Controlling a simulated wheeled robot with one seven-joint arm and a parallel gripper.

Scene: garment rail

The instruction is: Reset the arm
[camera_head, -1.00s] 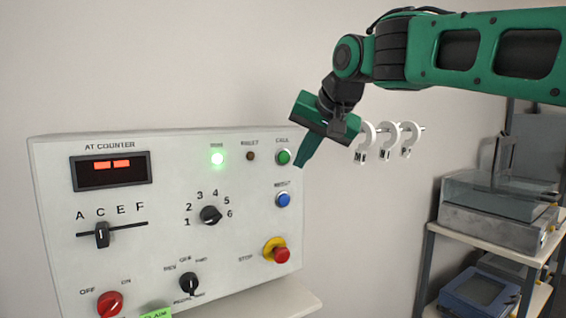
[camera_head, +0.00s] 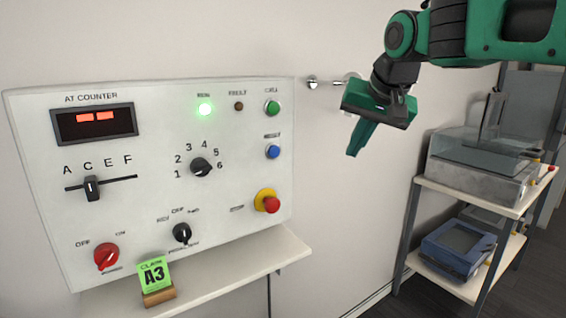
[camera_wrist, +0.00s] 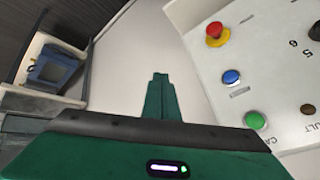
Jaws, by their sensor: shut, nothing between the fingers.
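My gripper (camera_head: 357,140) is green with a dark band and hangs from the arm at the upper right of the head view, tilted down. It is apart from the control panel (camera_head: 150,215), to the panel's right. Its fingers are together with nothing between them. In the wrist view the shut fingers (camera_wrist: 160,90) point toward the bare wall, with the panel (camera_wrist: 265,85) at the right. The gripper hides most of the wall rail (camera_head: 325,82) and its tags in the head view.
The panel has a green button (camera_head: 272,107), a blue button (camera_head: 273,152) and a red stop button (camera_head: 270,203). A green A3 card (camera_head: 153,273) stands on a shelf (camera_head: 225,271) below. A rack (camera_head: 433,188) with equipment stands at the right.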

